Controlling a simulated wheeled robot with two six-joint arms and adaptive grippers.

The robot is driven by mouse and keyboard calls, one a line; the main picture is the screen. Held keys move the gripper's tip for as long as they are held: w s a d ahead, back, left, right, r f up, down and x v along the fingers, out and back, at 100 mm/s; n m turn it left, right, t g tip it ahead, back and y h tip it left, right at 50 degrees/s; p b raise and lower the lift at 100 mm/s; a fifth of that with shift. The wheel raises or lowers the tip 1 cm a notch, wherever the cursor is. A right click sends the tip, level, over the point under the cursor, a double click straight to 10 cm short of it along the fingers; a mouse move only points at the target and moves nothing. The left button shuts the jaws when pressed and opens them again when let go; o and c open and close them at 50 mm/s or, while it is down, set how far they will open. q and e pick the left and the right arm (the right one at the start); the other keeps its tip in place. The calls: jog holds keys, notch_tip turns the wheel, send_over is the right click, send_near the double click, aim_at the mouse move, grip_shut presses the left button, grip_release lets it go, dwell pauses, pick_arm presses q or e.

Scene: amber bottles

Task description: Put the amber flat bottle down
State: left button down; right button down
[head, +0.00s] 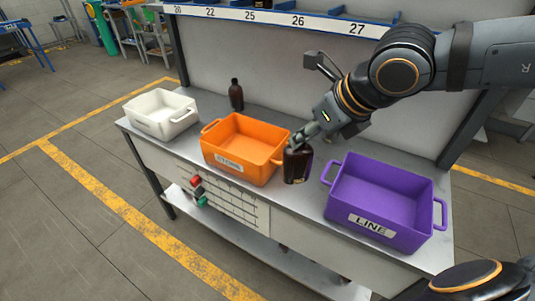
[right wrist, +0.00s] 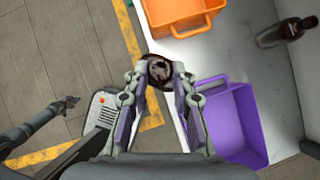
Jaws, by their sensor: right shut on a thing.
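The amber flat bottle (head: 297,165) is dark brown and looks roughly upright in the head view, in front of the gap between the orange and purple bins. My right gripper (head: 316,136) is shut on its upper part from above. In the right wrist view the bottle (right wrist: 159,71) sits between the two fingertips, seen end-on. I cannot tell whether its base touches the table. A thin dark arm end, apparently my left gripper (right wrist: 66,104), shows at the left of the right wrist view, too small to read its jaws.
An orange bin (head: 240,140), a purple bin labelled LINE (head: 378,222) and a white bin (head: 160,116) stand on the grey table (head: 312,208). Another dark bottle (head: 236,97) stands behind the orange bin. A narrow bare strip lies between the orange and purple bins.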

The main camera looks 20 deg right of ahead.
jog(key=shift+w+d+f+b, duration=0.15)
jog(key=shift+w+f+b, duration=0.1)
jog(key=shift+b, duration=0.05)
jog(key=w+d+f+b, duration=0.1)
jog(key=w+d+f, duration=0.8)
jog(key=f, duration=0.3)
jog(key=shift+w+d+f, duration=0.3)
jog(key=shift+b, duration=0.3)
jog(key=shift+f+b, duration=0.2)
jog(key=shift+b, duration=0.1)
jog(key=c, duration=1.1)
grip_release()
jog(key=shift+r, duration=0.1)
